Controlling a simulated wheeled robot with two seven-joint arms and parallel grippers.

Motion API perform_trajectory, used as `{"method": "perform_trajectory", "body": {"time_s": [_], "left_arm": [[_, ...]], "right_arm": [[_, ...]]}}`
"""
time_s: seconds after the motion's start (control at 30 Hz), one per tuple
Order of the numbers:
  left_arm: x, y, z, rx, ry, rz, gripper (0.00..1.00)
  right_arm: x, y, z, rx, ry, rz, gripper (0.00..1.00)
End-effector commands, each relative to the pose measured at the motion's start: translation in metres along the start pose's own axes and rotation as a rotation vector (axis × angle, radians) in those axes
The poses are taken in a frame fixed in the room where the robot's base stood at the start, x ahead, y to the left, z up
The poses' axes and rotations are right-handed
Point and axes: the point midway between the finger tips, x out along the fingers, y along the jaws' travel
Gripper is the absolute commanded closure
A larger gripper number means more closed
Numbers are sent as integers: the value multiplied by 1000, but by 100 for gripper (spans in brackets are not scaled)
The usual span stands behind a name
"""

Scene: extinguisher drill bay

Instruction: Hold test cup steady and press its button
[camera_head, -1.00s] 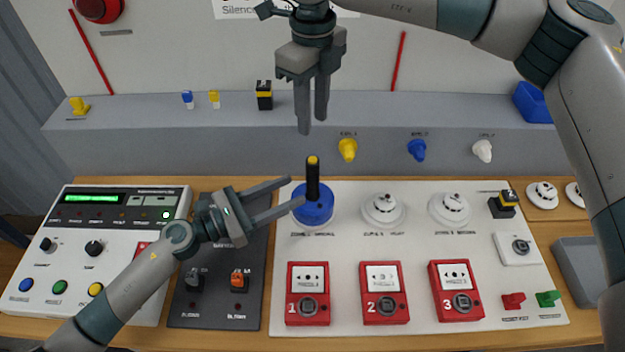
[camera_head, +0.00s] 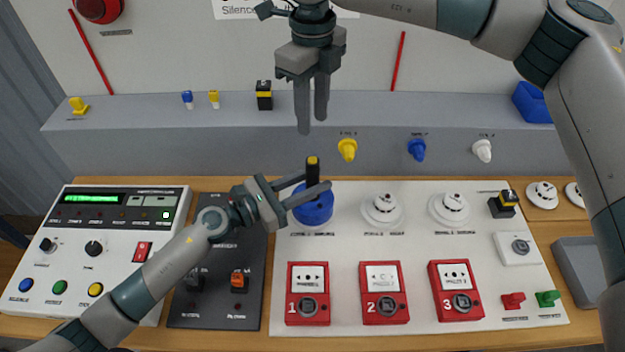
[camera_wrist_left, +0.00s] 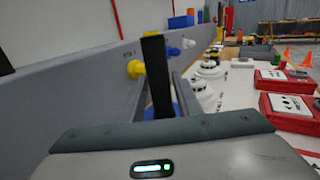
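The test cup (camera_head: 313,210) is a blue round body with an upright black stem (camera_head: 313,175) and a yellow button (camera_head: 313,160) on top. It stands at the back left of the white board. My left gripper (camera_head: 321,180) is open around the stem, one finger on the near side and one on the far side. Firm contact cannot be seen. In the left wrist view the black stem (camera_wrist_left: 156,75) rises between the fingers, and the cup is mostly hidden. My right gripper (camera_head: 312,127) points down, open and empty, above and behind the cup.
White detectors (camera_head: 383,208) stand right of the cup. Red call points (camera_head: 308,294) lie in front. A dark panel (camera_head: 215,313) and a white control panel (camera_head: 55,270) lie left. A grey ledge (camera_head: 210,140) with yellow, blue and white knobs runs behind.

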Motion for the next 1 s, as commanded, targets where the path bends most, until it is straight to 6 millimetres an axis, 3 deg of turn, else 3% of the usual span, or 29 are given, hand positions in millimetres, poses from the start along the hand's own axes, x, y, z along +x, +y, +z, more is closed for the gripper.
{"method": "perform_trajectory", "body": {"time_s": [0.03,0.1,0.17,0.3,1.0], "left_arm": [[0,0,0,0,0,0,82],[0,0,0,0,0,0,99],[0,0,0,0,0,0,100],[0,0,0,0,0,0,100],[0,0,0,0,0,0,100]], "right_arm": [[0,0,0,0,0,0,69],[0,0,0,0,0,0,69],[0,0,0,0,0,0,69],[0,0,0,0,0,0,100],[0,0,0,0,0,0,100]]}}
